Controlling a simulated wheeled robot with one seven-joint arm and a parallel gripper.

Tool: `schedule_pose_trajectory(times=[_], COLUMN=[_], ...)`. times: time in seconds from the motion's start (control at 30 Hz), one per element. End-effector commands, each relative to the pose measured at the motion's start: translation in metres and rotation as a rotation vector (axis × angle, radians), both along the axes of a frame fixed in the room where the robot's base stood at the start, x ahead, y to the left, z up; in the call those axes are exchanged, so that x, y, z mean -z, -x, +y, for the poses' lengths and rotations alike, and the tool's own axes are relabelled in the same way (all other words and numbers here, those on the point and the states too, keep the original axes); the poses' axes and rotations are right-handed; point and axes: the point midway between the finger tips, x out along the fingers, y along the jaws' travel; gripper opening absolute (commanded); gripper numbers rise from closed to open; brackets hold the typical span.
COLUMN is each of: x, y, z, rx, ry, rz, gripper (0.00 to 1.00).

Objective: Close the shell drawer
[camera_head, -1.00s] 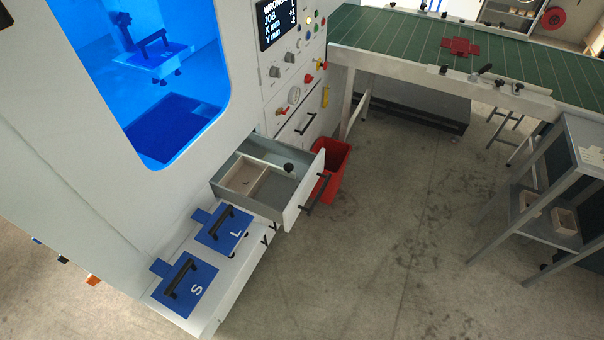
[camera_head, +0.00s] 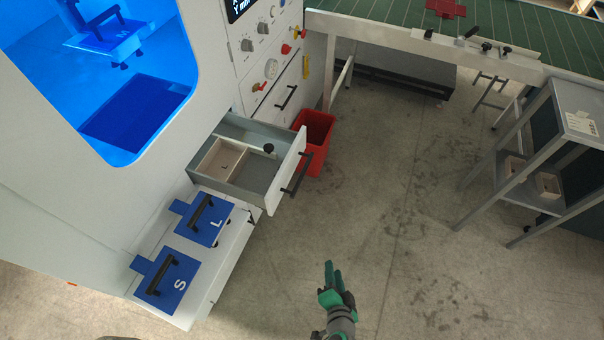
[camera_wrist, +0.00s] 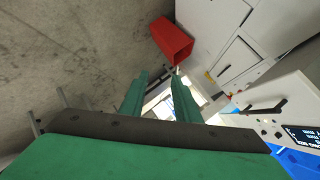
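The one open drawer (camera_head: 288,175) sticks out of the white machine's front. It has a grey tray body, a white front with a black bar handle (camera_head: 297,176), and a light divided insert and a dark knob inside. I see no label naming it. My gripper (camera_head: 331,272) is low over the floor, to the right of and nearer than the drawer, touching nothing. In the wrist view its two green fingers (camera_wrist: 160,78) stand apart with nothing clearly held between them. The drawer is hard to make out there, partly behind the fingers.
A red bin (camera_head: 314,135) stands just behind the drawer front. Blue plates marked L (camera_head: 212,222) and S (camera_head: 168,283) lie on the ledge in front. A grey shelf rack (camera_head: 520,175) stands at right. A green-topped table (camera_head: 400,20) is behind. The floor between is clear.

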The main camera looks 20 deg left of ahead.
Motion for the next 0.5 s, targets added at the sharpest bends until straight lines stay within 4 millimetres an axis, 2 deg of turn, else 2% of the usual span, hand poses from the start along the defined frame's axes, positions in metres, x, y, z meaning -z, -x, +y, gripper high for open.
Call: schedule_pose_trajectory(times=[0.03, 0.13, 0.27, 0.4, 0.5], x=[-0.001, -0.006, -0.029, -0.071, -0.105], y=[-0.020, -0.050, -0.088, -0.123, -0.140], z=[0.005, 0.019, 0.038, 0.057, 0.067], rx=[-0.014, -0.058, -0.143, -0.267, -0.365], ry=[-0.067, -0.209, -0.390, -0.574, -0.682], rz=[0.009, 0.036, 0.053, 0.049, 0.036], gripper=[0.29, 0.29, 0.29, 0.29, 0.29])
